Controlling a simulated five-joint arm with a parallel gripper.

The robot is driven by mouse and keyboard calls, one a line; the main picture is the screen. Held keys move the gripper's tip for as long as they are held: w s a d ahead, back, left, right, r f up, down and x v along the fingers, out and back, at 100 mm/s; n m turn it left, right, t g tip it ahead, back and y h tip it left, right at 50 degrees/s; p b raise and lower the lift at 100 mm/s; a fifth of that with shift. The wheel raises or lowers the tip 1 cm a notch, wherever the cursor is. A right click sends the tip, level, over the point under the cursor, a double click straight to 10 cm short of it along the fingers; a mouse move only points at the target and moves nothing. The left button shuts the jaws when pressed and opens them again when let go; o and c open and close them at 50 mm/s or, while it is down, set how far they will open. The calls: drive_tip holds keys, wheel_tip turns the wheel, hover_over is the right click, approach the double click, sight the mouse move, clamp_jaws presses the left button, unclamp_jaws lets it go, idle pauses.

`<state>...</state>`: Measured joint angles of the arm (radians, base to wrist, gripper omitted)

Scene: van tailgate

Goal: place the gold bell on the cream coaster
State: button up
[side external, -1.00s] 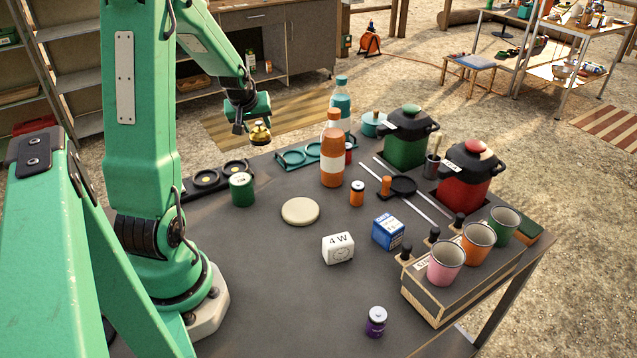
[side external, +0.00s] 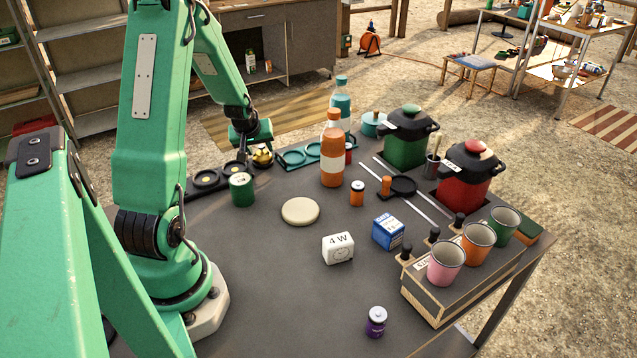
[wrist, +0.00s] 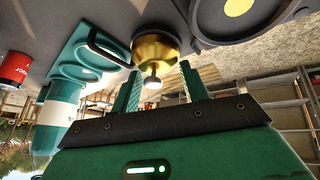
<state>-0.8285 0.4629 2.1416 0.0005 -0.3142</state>
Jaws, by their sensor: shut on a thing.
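The gold bell (side external: 262,157) is in my gripper (side external: 257,149) near the far edge of the table, between the black tray and the teal tray. In the wrist view the bell (wrist: 155,50) sits between the two teal fingers of my gripper (wrist: 160,80), with its pale knob toward the palm. I cannot tell whether the bell's base touches the table. The cream coaster (side external: 300,211) lies flat and bare in the middle of the table, nearer the camera and to the right of the bell.
A green can (side external: 241,190) stands between the black tray (side external: 206,180) and the coaster.

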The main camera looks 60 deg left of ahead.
drive_tip(key=shift+f, duration=0.2)
drive_tip(key=o, duration=1.1)
drive_tip(key=shift+v, duration=3.85)
drive_tip(key=shift+d, duration=0.1)
